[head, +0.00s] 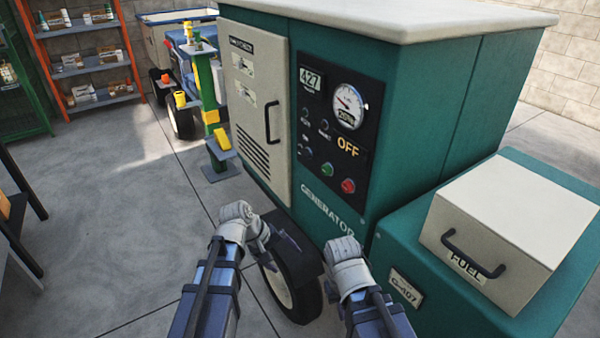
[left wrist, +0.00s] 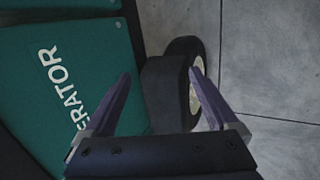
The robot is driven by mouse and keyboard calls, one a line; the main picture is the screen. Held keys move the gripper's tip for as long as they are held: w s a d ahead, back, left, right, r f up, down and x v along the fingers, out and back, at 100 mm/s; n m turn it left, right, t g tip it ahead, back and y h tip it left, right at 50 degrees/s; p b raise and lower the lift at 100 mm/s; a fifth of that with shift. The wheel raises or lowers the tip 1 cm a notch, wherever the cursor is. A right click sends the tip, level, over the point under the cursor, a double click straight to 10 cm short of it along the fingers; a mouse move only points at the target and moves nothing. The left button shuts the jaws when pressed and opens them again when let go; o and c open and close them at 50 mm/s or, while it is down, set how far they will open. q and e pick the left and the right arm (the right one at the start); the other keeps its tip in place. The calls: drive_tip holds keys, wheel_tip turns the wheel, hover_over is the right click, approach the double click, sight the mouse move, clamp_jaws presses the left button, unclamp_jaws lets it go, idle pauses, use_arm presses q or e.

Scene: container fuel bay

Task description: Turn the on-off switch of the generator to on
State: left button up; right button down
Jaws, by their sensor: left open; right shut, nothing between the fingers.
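The green generator (head: 405,130) stands in front of me. Its black control panel (head: 318,92) on the front face carries a lit OFF sign (head: 348,147), a green button (head: 327,169), a red button (head: 348,186) and several small knobs. I cannot tell which control is the on-off switch. My left gripper (head: 283,242) is open and empty, low beside the generator's wheel and below the panel. In the left wrist view its spread fingers (left wrist: 160,85) point past the GENERATOR lettering and wheel. My right gripper (head: 345,262) is shut, below the panel, its fingertips mostly hidden by its wrist.
A cream door (head: 262,110) with a black handle is left of the panel. A green fuel box (head: 400,255) with a cream FUEL lid (head: 510,225) juts out at the right. The wheel (head: 290,285) stands close to both grippers. Open concrete floor (head: 120,200) lies at the left.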

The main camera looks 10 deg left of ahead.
use_arm(q)
drive_tip(key=w+d+r+n+t+h, duration=0.1)
drive_tip(key=w+r+n+t+h, duration=0.3)
drive_tip(key=w+r+n, duration=0.5)
drive_tip(key=n+t+h, duration=0.5)
drive_tip(key=n, duration=0.5)
approach(302, 154)
drive_tip(key=x, duration=0.2)
drive_tip(key=shift+x, duration=3.7)
drive_tip(key=shift+f, duration=0.1)
drive_tip(key=c, duration=1.4)
drive_tip(key=shift+o, duration=0.2)
